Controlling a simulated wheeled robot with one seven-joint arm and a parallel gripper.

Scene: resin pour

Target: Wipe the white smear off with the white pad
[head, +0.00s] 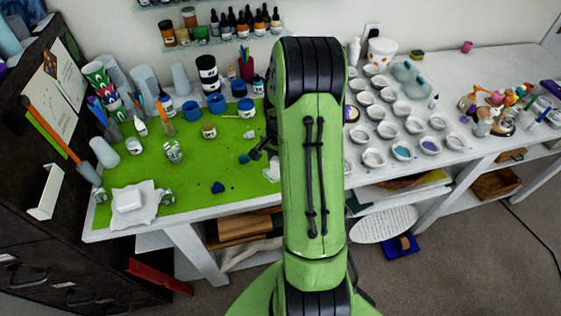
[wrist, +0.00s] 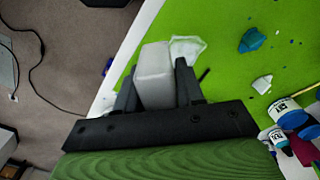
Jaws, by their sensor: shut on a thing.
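My gripper (wrist: 157,88) is shut on the white pad (wrist: 154,72), a pale block standing between its two dark fingers in the wrist view. The white smear (wrist: 188,47) is a pale patch on the green mat, just beyond the pad and close to the mat's edge. The pad covers part of it, and I cannot tell whether the pad touches the mat. In the head view my arm hides the pad and most of the gripper; a pale patch that looks like the smear (head: 272,170) shows at the arm's left edge.
The green mat (head: 190,188) bears blue scraps (head: 218,187), jars and cups. A white block (head: 128,200) lies on a white sheet at the mat's front left. Several small white dishes (head: 415,125) stand right of my arm. In the wrist view, paint bottles (wrist: 288,112) stand at right.

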